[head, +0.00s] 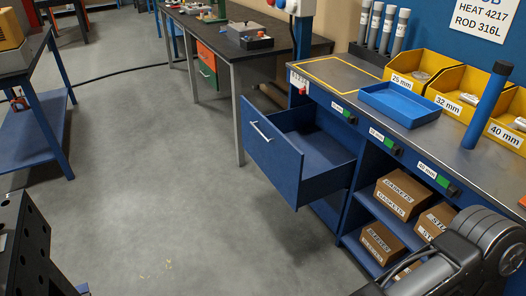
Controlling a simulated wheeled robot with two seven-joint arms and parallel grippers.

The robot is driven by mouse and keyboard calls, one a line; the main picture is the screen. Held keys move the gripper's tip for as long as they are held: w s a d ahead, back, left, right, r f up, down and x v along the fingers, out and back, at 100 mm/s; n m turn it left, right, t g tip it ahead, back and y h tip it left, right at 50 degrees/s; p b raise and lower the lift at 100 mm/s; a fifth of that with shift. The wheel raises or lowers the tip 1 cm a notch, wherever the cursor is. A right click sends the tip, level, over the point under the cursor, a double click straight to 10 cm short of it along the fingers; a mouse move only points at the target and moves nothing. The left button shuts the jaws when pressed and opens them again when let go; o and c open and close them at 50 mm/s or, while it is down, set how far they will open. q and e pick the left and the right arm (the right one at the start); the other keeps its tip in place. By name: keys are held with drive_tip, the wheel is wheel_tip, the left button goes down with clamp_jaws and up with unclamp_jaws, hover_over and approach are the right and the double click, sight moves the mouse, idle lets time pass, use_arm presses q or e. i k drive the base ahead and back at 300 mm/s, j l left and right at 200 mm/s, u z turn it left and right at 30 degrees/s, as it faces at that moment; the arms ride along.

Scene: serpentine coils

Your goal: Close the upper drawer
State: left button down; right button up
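The upper drawer (272,160) is blue and pulled well out of the left end of the blue workbench (350,165). Its front panel faces left and carries a silver bar handle (261,131). The inside that shows looks empty. A blue panel (328,212) sits below it, partly hidden by the drawer. My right arm shows at the lower right corner, but its gripper is out of the picture. My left gripper is not in view either. Nothing touches the drawer.
A blue tray (400,104), yellow bins (420,66) and a blue upright tube (487,105) stand on the bench top. Cardboard boxes (400,193) fill the shelves right of the drawer. Grey floor (170,180) left of the drawer is open. A black perforated block (22,245) is at lower left.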

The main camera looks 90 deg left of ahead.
sight(308, 153)
drive_tip(key=u, duration=2.85)
drive_tip(key=i+l+z, duration=0.15)
drive_tip(key=i, duration=1.55)
